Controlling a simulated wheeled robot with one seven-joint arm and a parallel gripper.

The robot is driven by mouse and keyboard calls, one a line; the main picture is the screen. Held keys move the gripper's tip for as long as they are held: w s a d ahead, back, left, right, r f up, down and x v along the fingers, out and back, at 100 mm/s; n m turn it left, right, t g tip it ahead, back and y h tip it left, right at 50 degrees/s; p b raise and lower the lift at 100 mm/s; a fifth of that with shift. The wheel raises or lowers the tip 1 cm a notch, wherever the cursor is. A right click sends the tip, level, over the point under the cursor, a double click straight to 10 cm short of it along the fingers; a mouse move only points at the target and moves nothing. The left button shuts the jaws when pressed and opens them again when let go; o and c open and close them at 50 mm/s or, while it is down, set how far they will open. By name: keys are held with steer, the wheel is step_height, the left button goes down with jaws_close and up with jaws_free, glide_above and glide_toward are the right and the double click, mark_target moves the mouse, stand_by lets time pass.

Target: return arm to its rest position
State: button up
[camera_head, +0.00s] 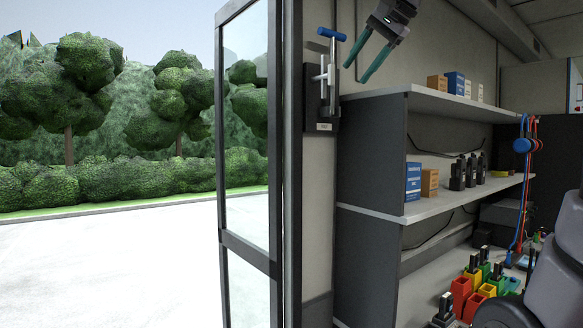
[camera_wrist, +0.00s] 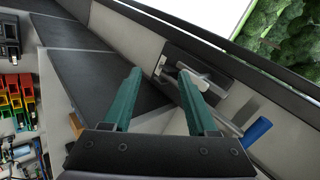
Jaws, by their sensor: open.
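My gripper (camera_head: 368,60) is raised near the top of the head view, in front of the wall just right of the door lever and above the left end of the shelf. Its two green fingers are apart with nothing between them. In the wrist view the open fingers (camera_wrist: 158,98) point toward the grey panel and the lever plate. The door lever (camera_head: 326,80) has a blue grip and sits on a dark plate on the wall beside the door. It also shows in the wrist view, its blue grip (camera_wrist: 258,130) at the right, apart from the fingers.
The glass door (camera_head: 246,140) stands open on bright pavement with trees beyond. The shelf unit (camera_head: 372,150) holds boxes and several radios (camera_head: 458,172). Coloured bins (camera_head: 462,292) stand lower right. A blue and red cord (camera_head: 524,190) hangs at the right. A grey rounded shape fills the lower right corner.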

steer(key=s+d+f+n+h, duration=0.1)
steer(key=s+d+f, duration=0.2)
steer(key=f, duration=0.6)
steer(key=s+d+f+n+h, duration=0.1)
steer(key=s+d+f, duration=0.2)
steer(key=s+f, duration=0.4)
steer(key=s+d+f+n+h, duration=0.1)
steer(key=s+f, duration=0.4)
steer(key=f, duration=0.5)
steer(key=shift+d+f+h, duration=0.35)
steer(key=shift+d+h, duration=0.05)
steer(key=shift+d, duration=0.5)
